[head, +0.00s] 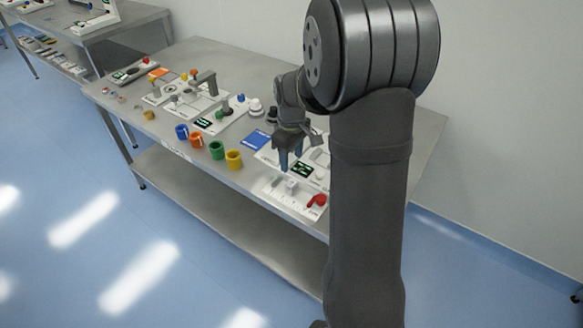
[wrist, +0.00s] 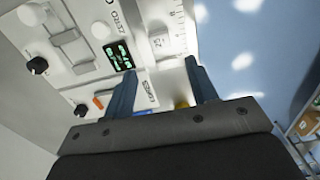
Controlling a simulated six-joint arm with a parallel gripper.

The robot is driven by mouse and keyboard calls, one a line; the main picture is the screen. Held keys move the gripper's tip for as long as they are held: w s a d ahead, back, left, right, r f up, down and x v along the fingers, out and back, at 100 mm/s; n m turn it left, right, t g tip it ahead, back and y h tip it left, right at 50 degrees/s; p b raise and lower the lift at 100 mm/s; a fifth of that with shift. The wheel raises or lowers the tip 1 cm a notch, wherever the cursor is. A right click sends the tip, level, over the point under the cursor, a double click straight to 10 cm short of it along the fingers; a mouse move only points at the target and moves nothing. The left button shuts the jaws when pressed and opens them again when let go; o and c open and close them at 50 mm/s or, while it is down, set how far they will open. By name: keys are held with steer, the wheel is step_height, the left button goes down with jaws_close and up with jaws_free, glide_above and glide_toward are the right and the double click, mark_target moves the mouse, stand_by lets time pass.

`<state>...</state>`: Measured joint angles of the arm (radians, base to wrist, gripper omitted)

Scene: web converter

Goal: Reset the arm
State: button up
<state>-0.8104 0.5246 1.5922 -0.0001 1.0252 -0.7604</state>
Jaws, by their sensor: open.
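My gripper (head: 290,165) hangs over the front right part of the steel table, fingers pointing down, above a white control panel. In the wrist view my gripper (wrist: 163,82) shows two dark blue-grey fingers spread apart with nothing held between them. The panel (wrist: 75,15) lies beyond the fingertips, with a green-lit display (wrist: 120,55), white round knobs, black knobs and a slider with a scale. In the head view the panel also carries a red knob (head: 318,200). My own arm hides the right part of the table.
A row of blue, orange, green and yellow cups (head: 215,150) stands along the table's front edge, left of my gripper. A blue square (head: 256,140) lies nearby. More panels with knobs and levers (head: 195,95) fill the table's left. Another table (head: 120,20) stands at the back left.

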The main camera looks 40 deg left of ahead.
mark_target(292, 183)
steer(key=shift+r, duration=0.5)
step_height(292, 183, down, 13)
steer(key=shift+r, duration=2.45)
